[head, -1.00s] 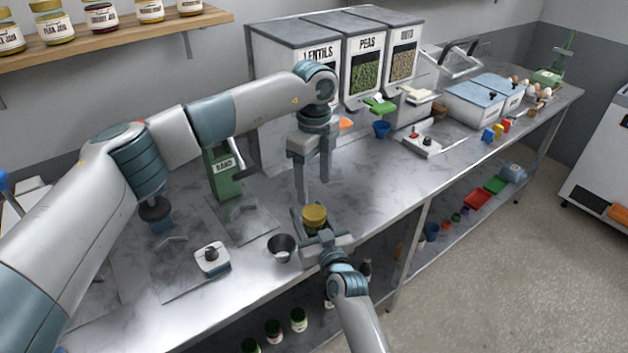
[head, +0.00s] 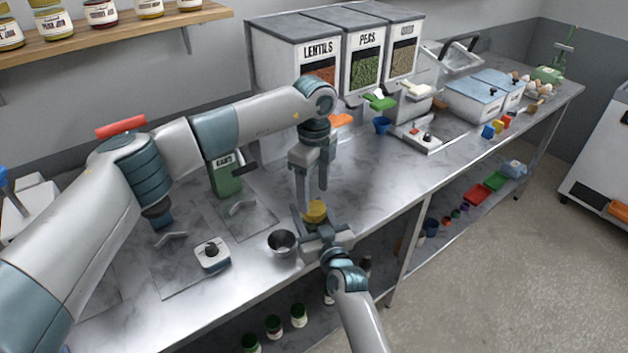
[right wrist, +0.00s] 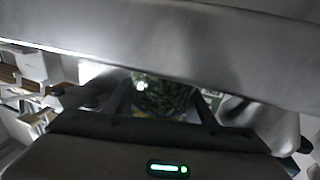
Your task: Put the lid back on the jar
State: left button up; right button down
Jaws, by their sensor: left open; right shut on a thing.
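The yellow lid (head: 315,211) sits at the top of the jar, near the table's front edge in the head view. Whether it is fully seated is too small to tell. The jar is mostly hidden there by my right gripper (head: 318,232), which is shut on its sides. In the right wrist view the jar's dark green body (right wrist: 165,95) shows between the fingers. My left gripper (head: 311,192) is open and points down, its fingertips just above and beside the lid. I cannot tell whether they touch it.
A metal cup (head: 282,243) stands just left of the jar. A small white device with a black knob (head: 211,254) is further left. A green dispenser (head: 226,178) and the lentils bin (head: 320,58) stand behind.

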aim_at(314, 207)
pick_arm(q)
jog(key=shift+f, duration=1.9)
jog(key=c, duration=1.1)
jog(key=m, duration=0.5)
jog(key=shift+m, duration=0.3)
jog(key=m, duration=0.4)
